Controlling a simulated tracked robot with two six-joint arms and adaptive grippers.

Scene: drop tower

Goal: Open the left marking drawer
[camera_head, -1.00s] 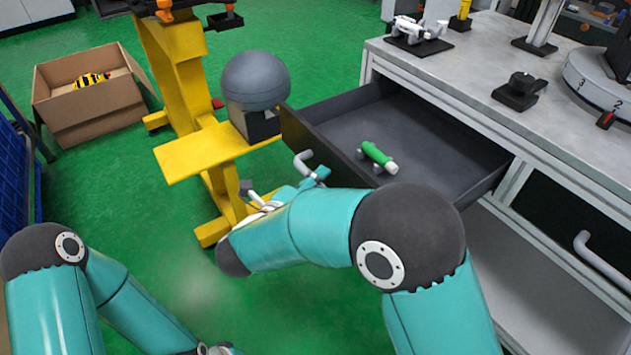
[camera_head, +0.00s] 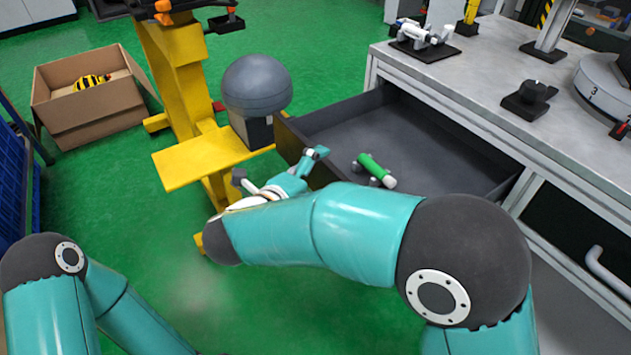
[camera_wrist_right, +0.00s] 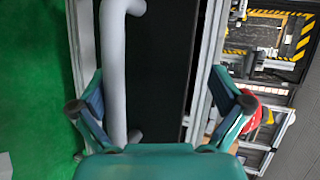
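The left marking drawer (camera_head: 299,134) stands pulled out of the grey workbench, its dark inside showing. A green cylinder (camera_head: 375,168) with a pale end lies in it. My right gripper (camera_head: 280,166) is at the drawer's front, its fingers spread. In the right wrist view the open right gripper (camera_wrist_right: 161,105) faces the dark drawer front (camera_wrist_right: 163,60). The grey bar handle (camera_wrist_right: 114,75) runs between its fingers, nearer the left one, with no grip on it. In the head view my right gripper and arm hide the handle. My left gripper is below the picture edge.
A yellow stand (camera_head: 190,170) with a grey dome (camera_head: 257,83) is close left of the drawer. A second handle (camera_head: 606,270) is on the bench front at right. A cardboard box (camera_head: 97,115) sits on the green floor. Fixtures stand on the benchtop (camera_head: 470,75).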

